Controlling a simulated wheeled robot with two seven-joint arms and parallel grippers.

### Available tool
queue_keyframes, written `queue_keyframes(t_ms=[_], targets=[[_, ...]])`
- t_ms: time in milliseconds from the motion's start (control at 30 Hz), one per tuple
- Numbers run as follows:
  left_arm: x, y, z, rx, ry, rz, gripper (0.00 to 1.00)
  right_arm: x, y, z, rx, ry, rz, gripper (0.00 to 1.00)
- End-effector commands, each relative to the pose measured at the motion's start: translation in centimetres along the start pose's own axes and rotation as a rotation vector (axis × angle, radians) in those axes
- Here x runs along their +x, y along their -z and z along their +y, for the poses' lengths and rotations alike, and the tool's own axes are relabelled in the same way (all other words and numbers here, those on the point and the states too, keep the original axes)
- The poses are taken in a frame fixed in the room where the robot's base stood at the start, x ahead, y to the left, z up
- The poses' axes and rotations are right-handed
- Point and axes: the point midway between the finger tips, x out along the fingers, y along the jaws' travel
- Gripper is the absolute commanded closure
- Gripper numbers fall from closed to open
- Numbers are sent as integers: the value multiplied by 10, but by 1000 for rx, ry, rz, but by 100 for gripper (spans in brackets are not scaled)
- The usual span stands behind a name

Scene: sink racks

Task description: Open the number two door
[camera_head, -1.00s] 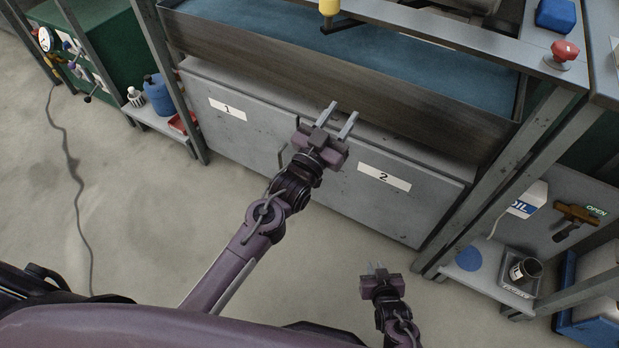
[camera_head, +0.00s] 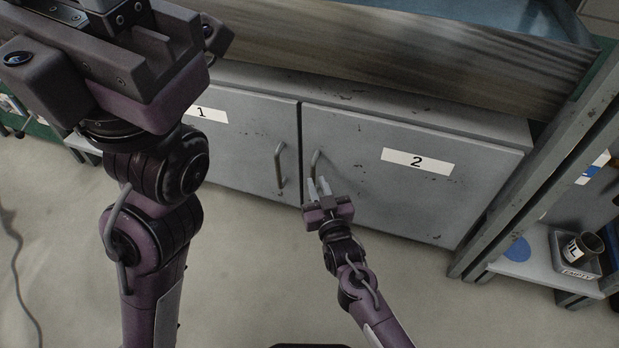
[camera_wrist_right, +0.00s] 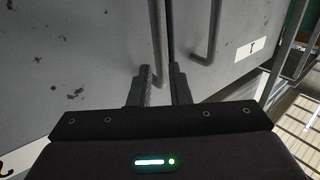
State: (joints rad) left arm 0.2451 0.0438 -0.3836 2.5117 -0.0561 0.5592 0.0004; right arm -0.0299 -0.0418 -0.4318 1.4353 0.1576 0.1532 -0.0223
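The number two door (camera_head: 405,190) is a grey cabinet door with a white "2" label (camera_head: 417,162), and it is shut. Its bar handle (camera_head: 315,165) is near its left edge. My right gripper (camera_head: 318,188) is open at the lower end of this handle. In the right wrist view the handle (camera_wrist_right: 158,40) runs down toward the gap between the spread fingers (camera_wrist_right: 162,88); I cannot tell whether they touch it. My left gripper (camera_head: 175,35) looms large at the upper left, close to the head camera; its fingertips are not clear.
The number one door (camera_head: 245,150) is shut on the left, its handle (camera_head: 280,170) close beside the other one. A metal post (camera_head: 540,170) and a low shelf (camera_head: 535,265) with a small can (camera_head: 582,248) stand at the right. The floor in front is clear.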

Motion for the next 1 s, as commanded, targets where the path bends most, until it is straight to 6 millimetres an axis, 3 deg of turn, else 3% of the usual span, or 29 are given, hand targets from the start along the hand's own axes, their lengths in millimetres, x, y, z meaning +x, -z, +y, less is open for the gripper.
queue_keyframes(t_ms=[100, 333, 633, 767, 1000], targets=[[-2, 6, -2, 23, 0, 21, 64, 21, -4, 0, 0, 0, 3, 83], [3, 12, -7, 50, 4, 41, 64, 44, -2, 0, 0, 0, 0, 83], [5, 12, -8, 54, 5, 41, 64, 47, -1, 0, 0, 0, -2, 83], [5, 12, -8, 54, 5, 41, 64, 47, -1, 0, 0, 0, -2, 99], [5, 12, -8, 54, 6, 42, 64, 46, -1, 0, 0, 0, -2, 100]])
